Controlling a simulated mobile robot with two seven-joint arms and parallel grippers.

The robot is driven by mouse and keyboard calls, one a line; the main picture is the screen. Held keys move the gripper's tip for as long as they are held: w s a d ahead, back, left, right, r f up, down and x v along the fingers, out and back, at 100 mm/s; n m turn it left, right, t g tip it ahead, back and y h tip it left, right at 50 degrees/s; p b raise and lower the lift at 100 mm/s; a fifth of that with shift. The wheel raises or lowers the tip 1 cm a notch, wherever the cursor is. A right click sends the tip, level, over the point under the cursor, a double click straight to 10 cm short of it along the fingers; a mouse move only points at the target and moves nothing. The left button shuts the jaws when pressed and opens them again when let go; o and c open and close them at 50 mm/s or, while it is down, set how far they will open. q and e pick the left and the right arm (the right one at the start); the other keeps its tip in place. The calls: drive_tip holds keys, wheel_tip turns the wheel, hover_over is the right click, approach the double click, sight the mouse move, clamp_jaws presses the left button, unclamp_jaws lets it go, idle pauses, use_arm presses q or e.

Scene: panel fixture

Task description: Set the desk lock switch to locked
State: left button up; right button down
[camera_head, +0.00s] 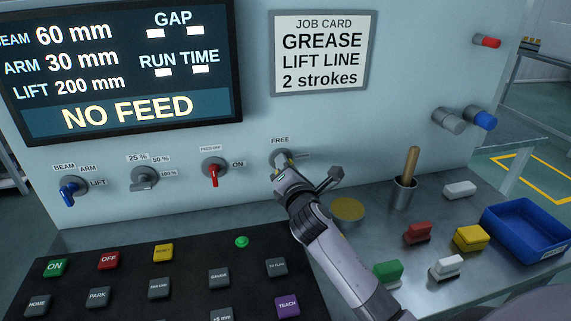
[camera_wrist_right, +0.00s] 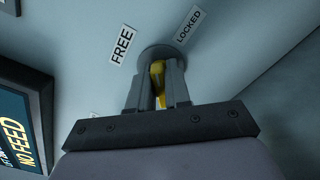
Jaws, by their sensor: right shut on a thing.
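The desk lock switch (camera_wrist_right: 157,70) has a yellow handle on a round grey base on the panel. In the right wrist view, the FREE label (camera_wrist_right: 122,44) is at its upper left and the LOCKED label (camera_wrist_right: 188,24) at its upper right. My right gripper (camera_wrist_right: 160,92) is shut on the yellow handle. Its fingers hide much of the handle, so I cannot tell which label it points to. In the head view my right gripper (camera_head: 283,163) reaches the switch below the FREE label (camera_head: 280,140) and mostly covers it. My left gripper is not in view.
Left of my right arm are a red feed switch (camera_head: 213,172), a grey percent dial (camera_head: 144,179) and a blue selector (camera_head: 72,188). A button console (camera_head: 190,260) lies below. To the right are a cup with a wooden handle (camera_head: 403,192), coloured blocks and a blue tray (camera_head: 525,232).

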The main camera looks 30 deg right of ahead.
drive_tip(key=m, duration=0.4)
drive_tip(key=shift+f+m, duration=0.15)
drive_tip(key=shift+m, duration=0.15)
drive_tip(key=shift+f+m, duration=0.1)
drive_tip(key=shift+m, duration=1.9)
drive_tip(key=c, duration=1.2)
unclamp_jaws()
drive_tip(key=shift+o, duration=0.2)
drive_tip(key=v, duration=0.7)
drive_tip(key=shift+s, duration=0.15)
